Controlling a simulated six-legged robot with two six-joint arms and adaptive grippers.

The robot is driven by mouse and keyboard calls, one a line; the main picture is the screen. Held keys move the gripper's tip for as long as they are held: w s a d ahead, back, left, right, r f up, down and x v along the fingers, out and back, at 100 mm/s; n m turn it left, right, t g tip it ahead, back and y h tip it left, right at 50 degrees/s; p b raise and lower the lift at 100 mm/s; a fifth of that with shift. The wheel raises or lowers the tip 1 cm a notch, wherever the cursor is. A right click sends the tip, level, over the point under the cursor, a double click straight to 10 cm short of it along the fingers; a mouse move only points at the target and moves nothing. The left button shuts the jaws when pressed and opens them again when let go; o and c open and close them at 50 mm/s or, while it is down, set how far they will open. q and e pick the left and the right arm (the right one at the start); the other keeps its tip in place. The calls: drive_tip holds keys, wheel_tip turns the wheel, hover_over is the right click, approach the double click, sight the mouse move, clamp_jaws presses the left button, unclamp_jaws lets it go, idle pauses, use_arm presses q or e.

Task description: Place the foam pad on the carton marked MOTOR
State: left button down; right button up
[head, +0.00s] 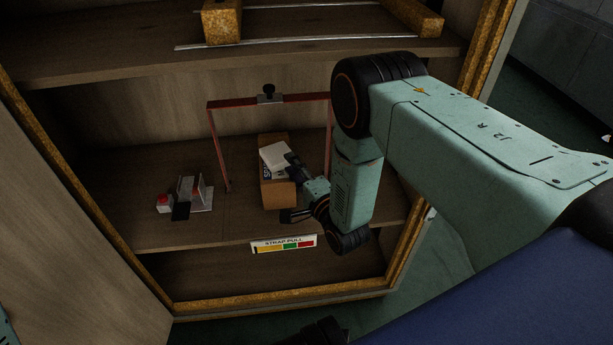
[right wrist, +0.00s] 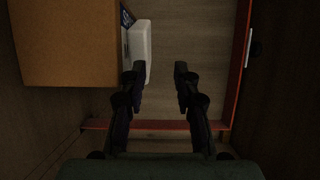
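My right gripper (head: 290,189) is open at the right of a brown carton (head: 274,192) on the middle shelf. A white slab (head: 275,155), which looks like the foam pad, shows at the carton's top, with blue print below it; I cannot read the word MOTOR. In the right wrist view the brown carton (right wrist: 65,45) fills the upper left, with the white slab (right wrist: 144,45) beside it. The open right gripper (right wrist: 158,76) has its left finger overlapping the slab's edge; I cannot tell whether they touch. The space between the fingers is empty. My left gripper is not in view.
A red frame (head: 211,145) with a black knob stands around the carton. A small device with a red button (head: 164,200) sits at the left of the shelf. The shelf edge bears a STRAP PULL label (head: 284,244). Bare shelf (head: 140,235) lies at front left.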

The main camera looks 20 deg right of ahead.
drive_tip(key=s+f+n+g+h+p, duration=0.1)
drive_tip(key=s+f+n+g, duration=0.35)
drive_tip(key=s, duration=0.45)
drive_tip(key=s+f+n+g+p, duration=0.1)
drive_tip(key=s+f+n+g, duration=0.3)
drive_tip(key=s, duration=0.5)
drive_tip(key=s+n+g+h, duration=0.1)
drive_tip(key=s+n+g, duration=0.6)
drive_tip(key=s, duration=1.6)
drive_tip(key=shift+d+n+g, duration=0.35)
drive_tip(key=shift+g, duration=0.8)
